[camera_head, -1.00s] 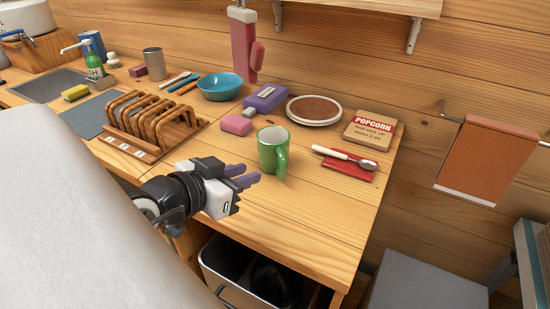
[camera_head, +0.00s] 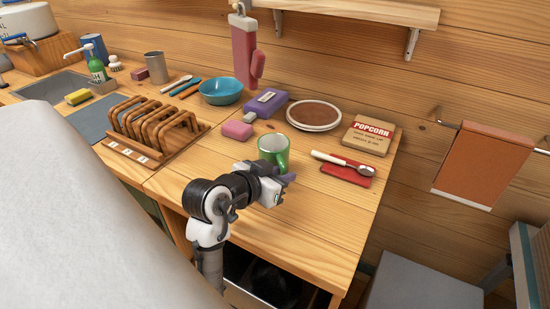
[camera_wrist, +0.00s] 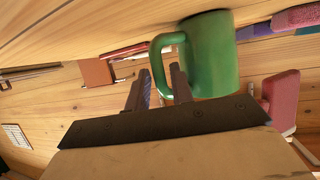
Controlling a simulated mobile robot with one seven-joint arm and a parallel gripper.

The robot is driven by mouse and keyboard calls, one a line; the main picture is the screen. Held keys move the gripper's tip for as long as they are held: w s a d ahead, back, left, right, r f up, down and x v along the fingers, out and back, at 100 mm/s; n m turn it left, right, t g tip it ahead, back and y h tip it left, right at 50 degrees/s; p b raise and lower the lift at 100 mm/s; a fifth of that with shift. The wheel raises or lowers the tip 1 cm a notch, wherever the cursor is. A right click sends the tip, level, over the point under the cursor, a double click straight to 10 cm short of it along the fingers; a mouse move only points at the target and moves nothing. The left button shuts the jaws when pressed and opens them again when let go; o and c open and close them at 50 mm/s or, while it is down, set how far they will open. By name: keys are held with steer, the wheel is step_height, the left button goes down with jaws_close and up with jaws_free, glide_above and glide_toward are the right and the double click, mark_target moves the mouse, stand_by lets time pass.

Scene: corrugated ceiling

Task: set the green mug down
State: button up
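The two fingers are apart, one on each side of the handle's outer part as seen there. I cannot tell whether they touch it. In the head view my gripper (camera_head: 284,181) is just in front of the mug and covers its lower part and handle.
A pink block (camera_head: 237,130) and a purple box (camera_head: 266,103) lie behind the mug. A wooden rack (camera_head: 155,128) stands left. The front right counter is clear.

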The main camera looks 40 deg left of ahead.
steer(key=shift+w+f, duration=0.15)
steer(key=shift+w, duration=0.25)
jaws_close()
